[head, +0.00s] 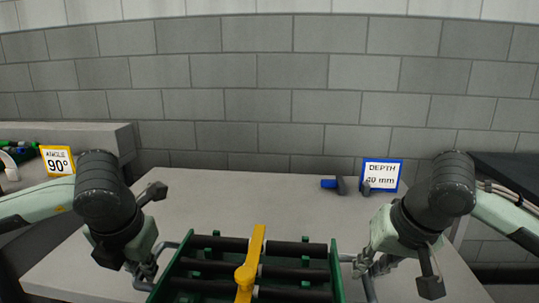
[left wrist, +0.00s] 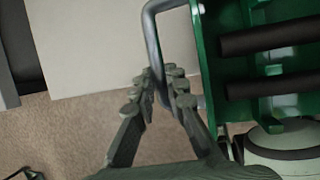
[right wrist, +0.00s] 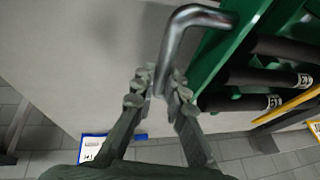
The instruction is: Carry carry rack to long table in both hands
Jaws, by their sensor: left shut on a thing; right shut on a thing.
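The green carry rack (head: 337,272) is at the bottom middle of the head view, holding several black cylinders and a yellow bar (head: 250,262). My left gripper (head: 150,268) is shut on its left metal handle, seen in the left wrist view (left wrist: 152,40). My right gripper (head: 366,265) is shut on its right metal handle, seen in the right wrist view (right wrist: 176,45). A pale grey table (head: 235,195), apparently the long table, spreads ahead of and beneath the rack. Whether the rack touches it is hidden.
A blue tool (head: 329,183) and a blue-framed "DEPTH 40 mm" sign (head: 381,174) are at the table's back right. A yellow "ANGLE 90°" sign (head: 57,161) stands on another surface at left. A dark surface (head: 508,175) is at right. The table's middle is clear.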

